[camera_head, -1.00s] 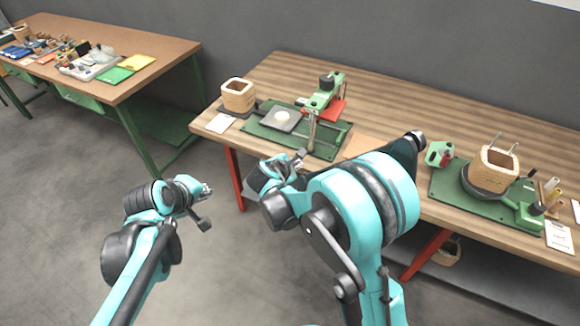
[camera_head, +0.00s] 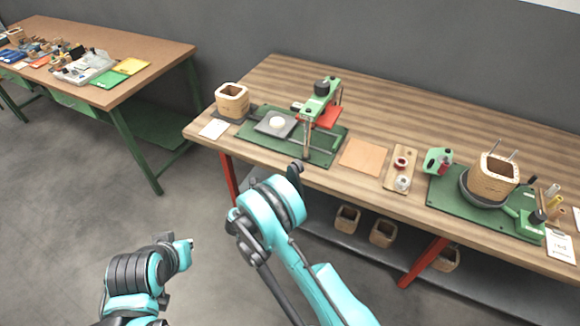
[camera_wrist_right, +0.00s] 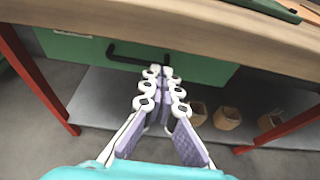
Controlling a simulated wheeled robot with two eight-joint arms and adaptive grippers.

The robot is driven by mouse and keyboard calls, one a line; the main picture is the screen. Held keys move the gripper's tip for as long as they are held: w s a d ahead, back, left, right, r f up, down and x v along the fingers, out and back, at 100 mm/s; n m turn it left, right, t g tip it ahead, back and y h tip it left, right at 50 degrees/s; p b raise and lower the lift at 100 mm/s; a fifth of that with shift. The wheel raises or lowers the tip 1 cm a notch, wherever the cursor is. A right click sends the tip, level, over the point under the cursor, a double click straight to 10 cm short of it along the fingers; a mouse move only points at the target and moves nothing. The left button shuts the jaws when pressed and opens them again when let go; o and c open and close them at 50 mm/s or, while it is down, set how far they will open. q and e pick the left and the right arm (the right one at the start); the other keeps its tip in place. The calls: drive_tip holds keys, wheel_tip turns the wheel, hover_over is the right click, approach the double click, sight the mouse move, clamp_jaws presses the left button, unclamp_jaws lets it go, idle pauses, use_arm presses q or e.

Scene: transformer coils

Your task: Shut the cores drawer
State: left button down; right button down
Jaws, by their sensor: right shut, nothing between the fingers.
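A green drawer front (camera_wrist_right: 205,68) with a black bar handle (camera_wrist_right: 135,58) shows under the wooden bench edge in the right wrist view. It looks close under the bench top; I cannot tell whether a small gap is left. My right gripper (camera_wrist_right: 161,72) is shut and empty, its fingertips at the drawer front by the right end of the handle; contact is unclear. In the head view my right arm hides that gripper and most of the drawer. My left gripper (camera_head: 183,246) is low at the left, away from the bench; its fingers are not clear.
The wooden bench (camera_head: 385,112) carries a green press (camera_head: 318,100), a winding station (camera_head: 490,180) and square wooden forms. Several wooden forms (camera_wrist_right: 227,117) sit on the shelf below. Red legs (camera_wrist_right: 40,85) flank the drawer. A second bench (camera_head: 120,45) stands left; floor between is clear.

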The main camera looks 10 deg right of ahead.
drive_tip(key=b+x, duration=0.3)
drive_tip(key=x, duration=0.7)
drive_tip(key=shift+f, duration=0.1)
drive_tip(key=shift+w, duration=0.15)
drive_tip(key=shift+w+d, duration=0.75)
drive_tip(key=shift+w, duration=0.05)
